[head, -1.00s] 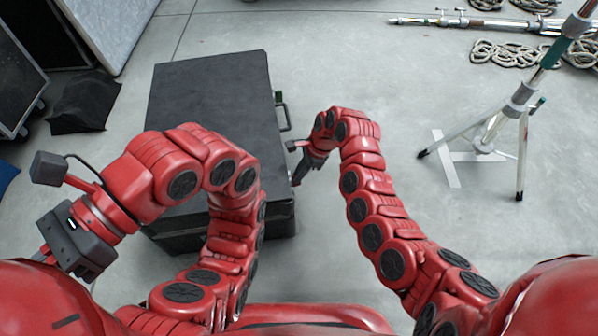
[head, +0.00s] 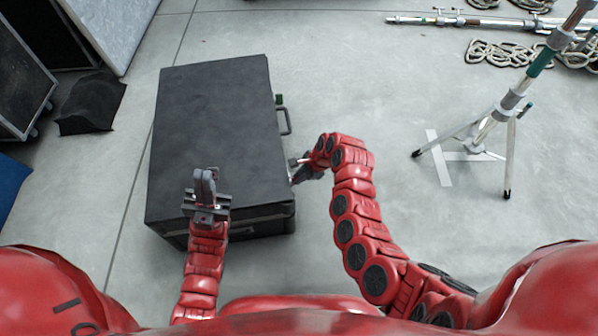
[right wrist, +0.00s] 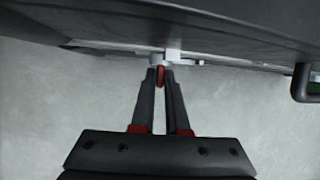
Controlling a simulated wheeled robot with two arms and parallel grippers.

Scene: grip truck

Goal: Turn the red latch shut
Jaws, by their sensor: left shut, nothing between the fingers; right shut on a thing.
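The black case (head: 212,120) stands on the floor with its lid down. The red latch (right wrist: 159,77) shows in the right wrist view on the case's side, at a silver metal fitting (right wrist: 185,61). My right gripper (head: 294,181) is at the case's right side. In the right wrist view its fingers (right wrist: 160,76) are shut on the red latch, whose lower part is between the tips. In the head view the latch is too small and hidden to make out.
A dark handle (head: 285,120) with a green part sits on the case's right side. A tripod stand (head: 510,110) is on the floor at right. Poles and rope (head: 500,52) lie at the back right. A black cart (head: 18,80) stands at left.

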